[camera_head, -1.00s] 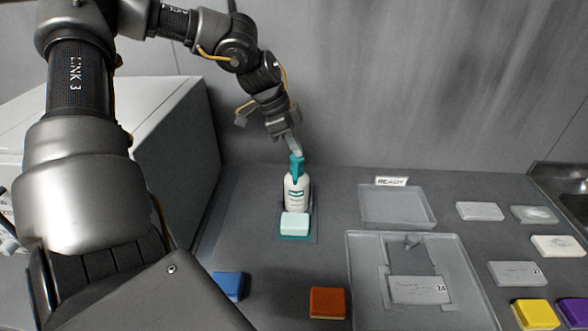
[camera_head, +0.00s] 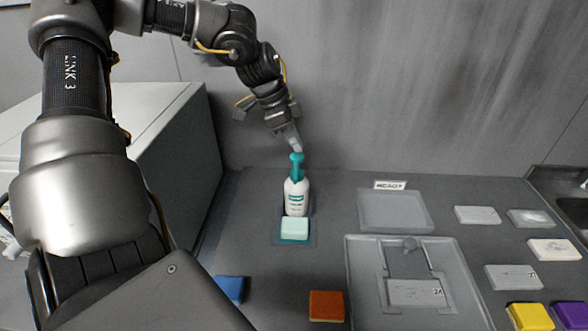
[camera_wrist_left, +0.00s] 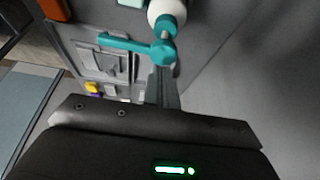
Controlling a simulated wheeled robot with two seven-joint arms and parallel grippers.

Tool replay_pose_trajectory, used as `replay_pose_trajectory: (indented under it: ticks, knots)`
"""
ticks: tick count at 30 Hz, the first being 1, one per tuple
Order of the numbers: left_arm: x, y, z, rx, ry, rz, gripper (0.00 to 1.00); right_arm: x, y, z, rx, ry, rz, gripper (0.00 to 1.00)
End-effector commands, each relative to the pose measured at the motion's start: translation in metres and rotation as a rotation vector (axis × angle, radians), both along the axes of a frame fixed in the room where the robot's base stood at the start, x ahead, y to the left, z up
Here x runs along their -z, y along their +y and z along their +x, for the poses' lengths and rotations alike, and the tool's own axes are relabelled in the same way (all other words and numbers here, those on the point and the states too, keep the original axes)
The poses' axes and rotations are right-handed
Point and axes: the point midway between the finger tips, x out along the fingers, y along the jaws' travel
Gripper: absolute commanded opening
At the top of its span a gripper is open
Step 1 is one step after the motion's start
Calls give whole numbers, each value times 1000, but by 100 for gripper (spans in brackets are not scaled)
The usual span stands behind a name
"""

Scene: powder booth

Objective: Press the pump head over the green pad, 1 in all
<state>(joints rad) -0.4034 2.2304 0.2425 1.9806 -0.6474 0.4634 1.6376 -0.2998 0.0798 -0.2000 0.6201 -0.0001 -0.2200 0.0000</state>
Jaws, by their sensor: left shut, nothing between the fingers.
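A white bottle (camera_head: 297,197) with a teal pump head (camera_head: 296,159) stands upright at the back of the table. A pale green pad (camera_head: 295,227) lies just in front of it, under the nozzle side. My left gripper (camera_head: 295,144) is shut and empty, its fingertips just above the pump head; I cannot tell whether they touch. In the left wrist view the pump head (camera_wrist_left: 163,52) is in front of the shut fingers (camera_wrist_left: 165,88), its nozzle pointing left, with the bottle (camera_wrist_left: 166,14) partly cut off. My right gripper is not in view.
Blue (camera_head: 230,288) and orange (camera_head: 326,305) blocks lie in front. A grey tray (camera_head: 360,290) and a shallow tray by a READY sign (camera_head: 390,185) are to the right, with several pale blocks beyond. A large grey box (camera_head: 175,150) stands left.

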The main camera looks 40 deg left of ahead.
Motion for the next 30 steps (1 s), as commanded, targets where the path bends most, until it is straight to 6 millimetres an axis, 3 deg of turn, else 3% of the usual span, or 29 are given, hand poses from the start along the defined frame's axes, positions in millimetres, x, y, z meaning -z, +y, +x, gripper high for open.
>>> replay_pose_trajectory:
  ticks: [14,30]
  knots:
    - [-2,0,0,1,-1,1,0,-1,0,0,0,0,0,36]
    - [-54,0,1,0,-1,0,0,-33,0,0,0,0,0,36]
